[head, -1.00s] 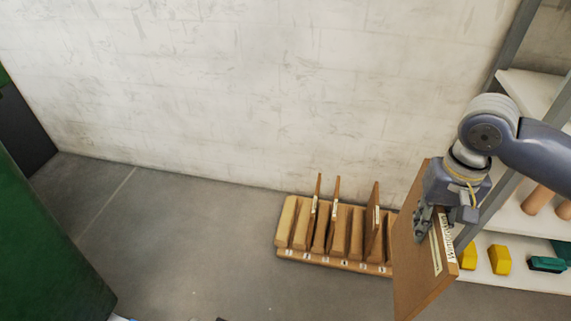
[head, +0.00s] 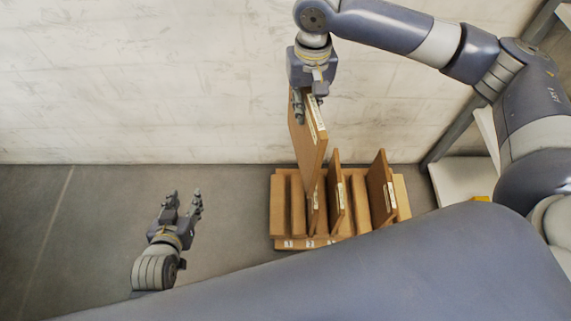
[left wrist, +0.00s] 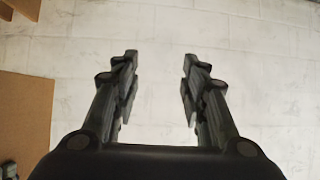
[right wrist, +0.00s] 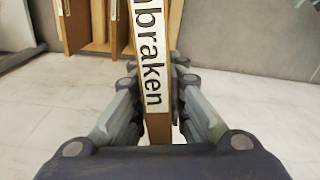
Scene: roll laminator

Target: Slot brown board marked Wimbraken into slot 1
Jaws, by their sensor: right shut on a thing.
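The brown board (head: 304,140) is gripped at its top edge by my right gripper (head: 309,108) and hangs above the wooden rack (head: 278,208). Its white label ends in "braken" in the right wrist view (right wrist: 151,60); the start is cut off. The leftmost slots look empty. My left gripper (head: 184,203) is open and empty, left of the rack; its spread fingers show in the left wrist view (left wrist: 160,75).
Other brown boards stand in the rack, one in the middle (head: 336,185) and one at the right (head: 380,188); another is partly hidden behind the held board. A pale wall (head: 150,80) rises close behind. A white shelf (head: 460,180) stands right.

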